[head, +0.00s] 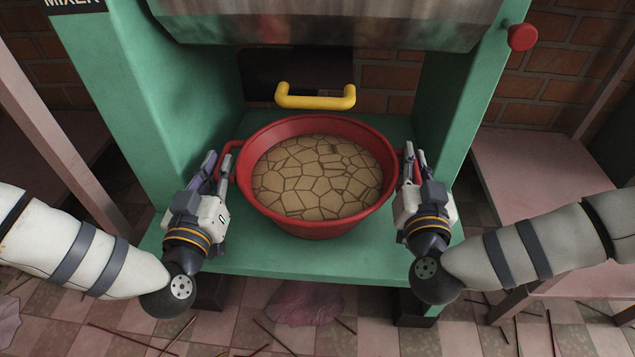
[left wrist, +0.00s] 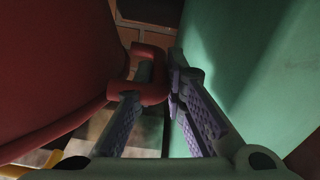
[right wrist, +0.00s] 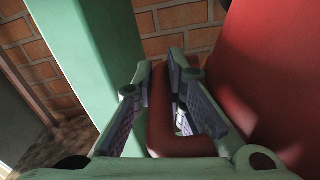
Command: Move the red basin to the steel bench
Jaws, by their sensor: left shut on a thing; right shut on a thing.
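The red basin (head: 315,224) is in the middle of the head view, over the green shelf of the mixer, filled with a cracked tan mass (head: 318,177). It looks level; I cannot tell whether its base touches the shelf. My left gripper (head: 222,168) is shut on the basin's left handle, which shows between the fingers in the left wrist view (left wrist: 152,88). My right gripper (head: 411,166) is shut on the right handle, seen between the fingers in the right wrist view (right wrist: 160,110). The steel bench is not identifiable in these views.
The green mixer frame (head: 160,90) has walls close on both sides of the basin. A yellow handle (head: 315,101) and steel drum (head: 330,25) are behind and above. A pinkish bench (head: 530,165) stands at right. Incense sticks (head: 130,338) litter the tiled floor.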

